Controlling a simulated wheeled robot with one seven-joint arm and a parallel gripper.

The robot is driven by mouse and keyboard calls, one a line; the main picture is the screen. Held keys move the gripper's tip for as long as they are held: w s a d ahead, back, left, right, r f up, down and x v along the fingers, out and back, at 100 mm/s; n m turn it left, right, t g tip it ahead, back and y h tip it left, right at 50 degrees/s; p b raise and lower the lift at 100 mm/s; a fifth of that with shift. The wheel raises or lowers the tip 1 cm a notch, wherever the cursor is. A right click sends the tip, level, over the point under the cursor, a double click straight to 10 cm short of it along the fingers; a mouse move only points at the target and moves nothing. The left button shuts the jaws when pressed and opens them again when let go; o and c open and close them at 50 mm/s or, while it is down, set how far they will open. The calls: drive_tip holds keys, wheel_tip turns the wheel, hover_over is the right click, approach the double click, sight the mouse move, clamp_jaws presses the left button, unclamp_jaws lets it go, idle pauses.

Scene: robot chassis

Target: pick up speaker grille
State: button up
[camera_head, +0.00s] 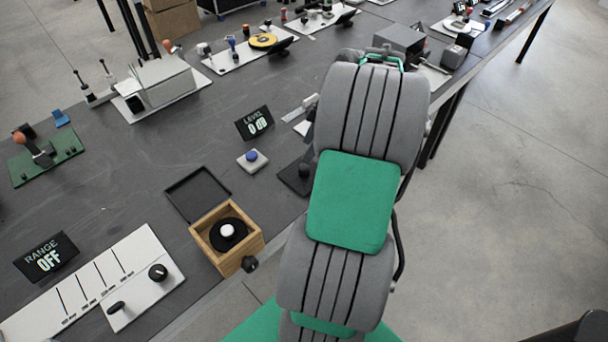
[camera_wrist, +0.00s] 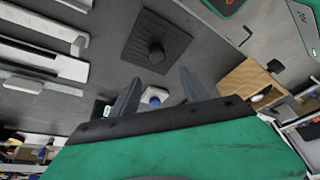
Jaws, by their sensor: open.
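A dark square ribbed plate with a round knob in its middle, which looks like the speaker grille (camera_wrist: 172,38), lies on the table in the wrist view, just beyond my fingertips. In the head view, a dark flat piece that seems to be the same grille (camera_head: 291,181) is partly hidden behind my arm. My gripper (camera_wrist: 159,76) is open and empty in the wrist view, with its two fingers apart and pointing toward the grille. I cannot tell its height above the table. In the head view, my arm hides the gripper.
A blue button on a light base (camera_head: 252,160) and a "LEVEL" display (camera_head: 254,123) stand left of the grille. A white slider panel (camera_head: 95,285) lies lower left. Bare table (camera_head: 150,150) shows between.

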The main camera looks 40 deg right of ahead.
sight(305, 167)
drive_tip(key=f, duration=0.7)
drive_tip(key=shift+w+a, duration=0.15)
drive_tip(key=shift+a, duration=0.15)
drive_tip(key=shift+w+a+f, duration=0.1)
drive_tip(key=shift+w+f, duration=0.05)
drive_tip(key=shift+f, duration=0.25)
drive_tip(key=shift+c, duration=0.3)
clamp_jaws()
